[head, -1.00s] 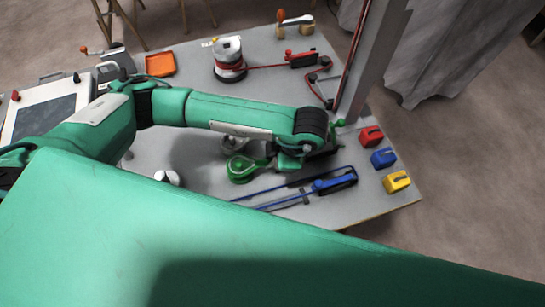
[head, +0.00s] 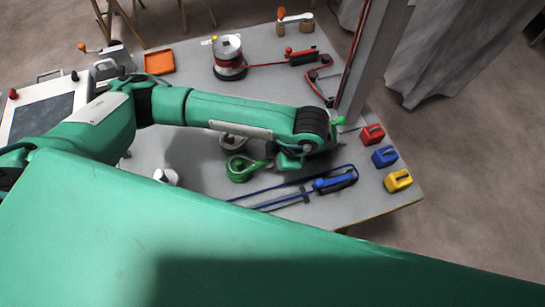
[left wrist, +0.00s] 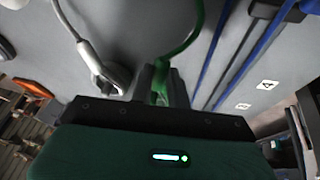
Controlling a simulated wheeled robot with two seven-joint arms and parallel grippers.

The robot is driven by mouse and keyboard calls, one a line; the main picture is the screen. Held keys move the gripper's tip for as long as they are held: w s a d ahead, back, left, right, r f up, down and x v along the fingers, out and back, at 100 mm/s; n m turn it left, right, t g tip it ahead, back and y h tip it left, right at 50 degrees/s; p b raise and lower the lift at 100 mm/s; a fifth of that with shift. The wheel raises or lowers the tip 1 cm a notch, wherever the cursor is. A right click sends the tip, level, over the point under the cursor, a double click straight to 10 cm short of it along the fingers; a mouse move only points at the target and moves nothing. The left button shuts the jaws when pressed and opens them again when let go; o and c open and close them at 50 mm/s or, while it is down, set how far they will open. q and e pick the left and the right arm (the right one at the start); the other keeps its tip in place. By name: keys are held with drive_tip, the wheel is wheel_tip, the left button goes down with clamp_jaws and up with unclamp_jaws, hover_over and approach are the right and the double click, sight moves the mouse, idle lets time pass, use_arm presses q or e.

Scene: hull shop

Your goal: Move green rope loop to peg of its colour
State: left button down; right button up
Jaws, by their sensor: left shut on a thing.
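The green rope loop (head: 258,163) runs from a round green fitting (head: 239,171) on the grey table towards my left gripper (head: 292,164). In the left wrist view the green rope (left wrist: 186,47) comes down between the fingers of my left gripper (left wrist: 160,82), which is shut on it. The wrist hides most of the fingers in the head view. A small green piece (head: 339,121) shows beside the foot of the grey post, just beyond the wrist; I cannot tell whether it is a peg. My right gripper is not in view.
Red (head: 372,134), blue (head: 384,156) and yellow (head: 398,180) blocks line the right edge. The grey post (head: 368,65) rises behind the wrist. A grey-ended cable (left wrist: 95,60) lies beside the fingers.

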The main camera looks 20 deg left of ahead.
use_arm(q)
drive_tip(key=shift+f+b, duration=0.25)
drive_tip(key=shift+b, duration=0.15)
drive_tip(key=c, duration=0.9)
unclamp_jaws()
drive_tip(key=shift+o, duration=0.2)
drive_tip(key=shift+r, duration=0.15)
drive_tip(key=shift+r+p, duration=2.15)
drive_tip(key=shift+r, duration=1.75)
drive_tip(key=shift+s, duration=0.1)
